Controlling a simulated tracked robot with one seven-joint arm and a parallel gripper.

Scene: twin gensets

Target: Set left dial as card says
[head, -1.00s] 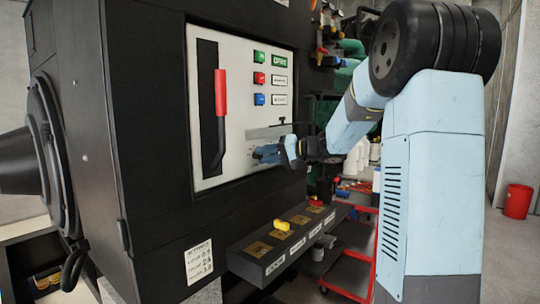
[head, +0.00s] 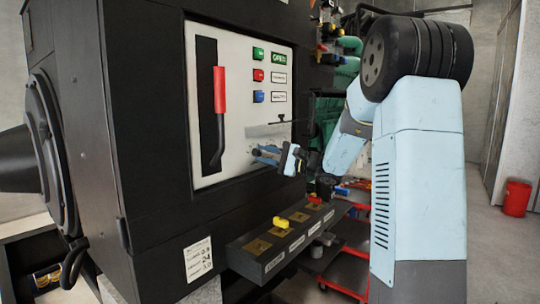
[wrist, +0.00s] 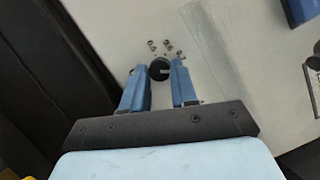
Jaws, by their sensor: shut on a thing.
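A small round black dial (wrist: 160,68) with a pale pointer mark sits on the white panel (wrist: 120,25) in the wrist view. In the head view my gripper (head: 262,153) is at the lower right of the panel and hides the dial. A white card (head: 198,260) with printed lines and numbers is on the black cabinet's lower front. Its text is too small to read surely.
The panel also has a red-handled lever (head: 220,90) and green, red and blue buttons (head: 258,75). A clear strip (wrist: 215,55) stands close beside the dial. A black ledge (head: 270,250) with a yellow knob (head: 281,223) juts out below.

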